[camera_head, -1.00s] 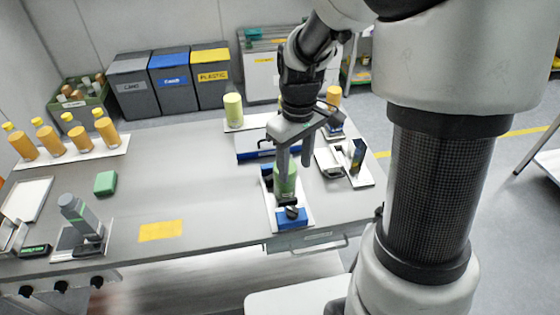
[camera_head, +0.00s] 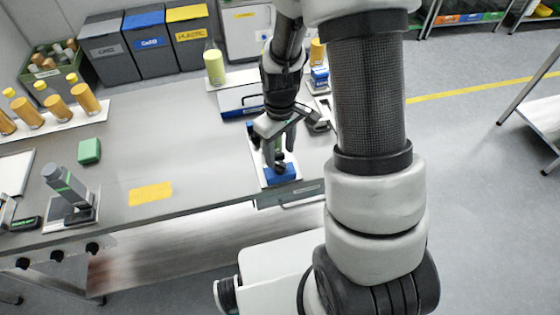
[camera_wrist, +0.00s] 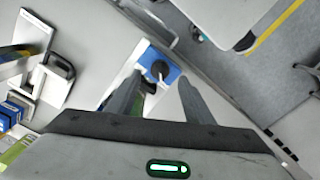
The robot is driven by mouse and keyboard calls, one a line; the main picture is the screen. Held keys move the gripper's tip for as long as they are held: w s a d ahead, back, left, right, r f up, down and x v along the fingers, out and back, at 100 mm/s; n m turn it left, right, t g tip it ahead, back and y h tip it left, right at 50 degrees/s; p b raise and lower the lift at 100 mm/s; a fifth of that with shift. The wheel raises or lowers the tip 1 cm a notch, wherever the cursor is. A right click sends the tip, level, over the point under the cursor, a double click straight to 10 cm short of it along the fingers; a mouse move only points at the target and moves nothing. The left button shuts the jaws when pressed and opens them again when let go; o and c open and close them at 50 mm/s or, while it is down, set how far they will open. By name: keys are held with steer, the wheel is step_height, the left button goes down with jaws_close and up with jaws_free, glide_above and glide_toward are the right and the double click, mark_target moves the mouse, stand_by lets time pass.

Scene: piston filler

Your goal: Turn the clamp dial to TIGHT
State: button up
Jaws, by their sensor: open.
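The clamp dial is a round black knob (camera_wrist: 160,68) with a small light pointer mark, on a blue block (camera_wrist: 172,74) at the front end of a white plate. In the head view the blue block (camera_head: 284,176) sits near the table's front edge, with the dark dial partly behind my fingers. My gripper (camera_head: 280,156) is open and points down just over the dial. In the wrist view its two fingers (camera_wrist: 160,84) stand either side of the dial's line; contact cannot be told. No dial lettering is readable. The green bottle behind is mostly hidden by my gripper.
A drawer handle (camera_head: 303,201) juts from the table front below the block. A blue-and-white box (camera_head: 240,101) and a yellow-green bottle (camera_head: 214,67) stand behind. A grey device (camera_head: 66,186) stands further left.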

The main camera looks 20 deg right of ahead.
mark_target(280, 166)
steer(key=shift+f, duration=2.6)
steer(key=c, duration=1.1)
steer(key=shift+o, duration=0.2)
